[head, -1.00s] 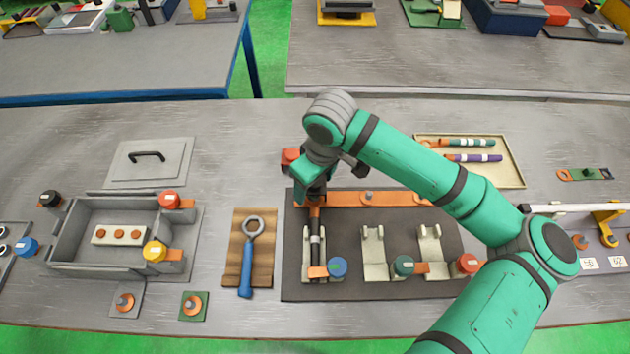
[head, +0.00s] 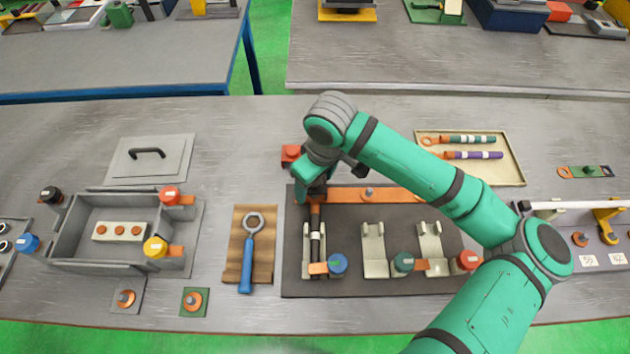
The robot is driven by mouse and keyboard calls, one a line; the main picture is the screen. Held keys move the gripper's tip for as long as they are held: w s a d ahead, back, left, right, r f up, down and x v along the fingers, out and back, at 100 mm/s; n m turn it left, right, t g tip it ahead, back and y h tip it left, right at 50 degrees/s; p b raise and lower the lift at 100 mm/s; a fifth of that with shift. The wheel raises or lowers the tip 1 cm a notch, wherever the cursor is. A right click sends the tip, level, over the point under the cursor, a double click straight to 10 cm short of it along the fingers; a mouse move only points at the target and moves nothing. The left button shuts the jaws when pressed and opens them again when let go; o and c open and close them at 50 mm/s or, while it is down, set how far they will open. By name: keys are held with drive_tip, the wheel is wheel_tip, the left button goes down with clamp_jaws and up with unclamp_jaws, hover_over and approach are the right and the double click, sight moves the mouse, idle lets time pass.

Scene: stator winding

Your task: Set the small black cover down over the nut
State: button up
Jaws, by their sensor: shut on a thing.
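My gripper (head: 316,190) points down over the left end of the orange copper bar (head: 390,196) at the back of the dark mat. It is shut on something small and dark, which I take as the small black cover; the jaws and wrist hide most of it. The nut under the gripper is hidden, and I cannot tell whether the cover touches it. Another nut (head: 369,193) shows uncovered further right on the bar. A dark rod with an orange end (head: 316,225) lies in the left cradle, running forward from below the gripper.
A red block (head: 291,153) stands just behind the gripper. A blue-handled ring wrench (head: 247,262) lies on a wooden board to the left. My forearm spans the mat's right side.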

drive_tip(key=shift+f, duration=1)
idle(0.7)
drive_tip(key=o, duration=1.1)
drive_tip(key=shift+r, duration=3.5)
